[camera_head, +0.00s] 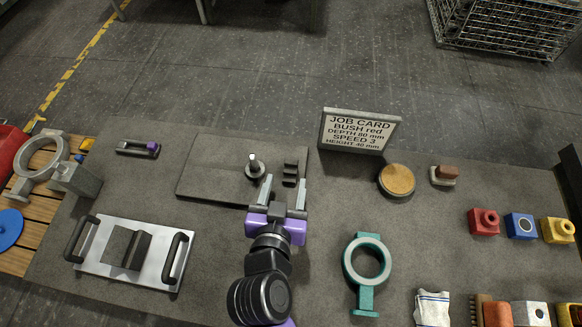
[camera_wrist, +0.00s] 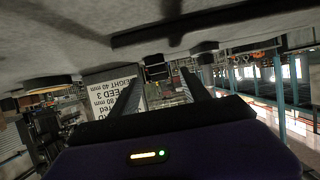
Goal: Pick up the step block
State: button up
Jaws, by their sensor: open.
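The step block (camera_head: 290,173) is a small dark stepped piece standing at the right end of a flat dark plate (camera_head: 215,168) in the head view. My gripper (camera_head: 285,186) is open, its two pale fingers pointing away from me toward the block. In the wrist view, which is upside down, a dark block that looks like the step block (camera_wrist: 157,68) shows just beyond and between the fingertips (camera_wrist: 161,78). I cannot tell whether the fingers reach around it. Nothing is held.
A clamp stud (camera_head: 253,165) stands on the plate, just left of the step block. A job card sign (camera_head: 358,132) stands behind to the right. A teal ring (camera_head: 367,262) lies right of my arm. A handled tray (camera_head: 92,262) with a grey block is at left.

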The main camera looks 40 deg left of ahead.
aim_at(290, 170)
jog(key=shift+p+x, duration=0.4)
jog(key=shift+x, duration=2.75)
jog(key=shift+w+d+r, duration=0.1)
jog(key=shift+w+r, duration=0.05)
jog(key=shift+r, duration=0.05)
grip_shut()
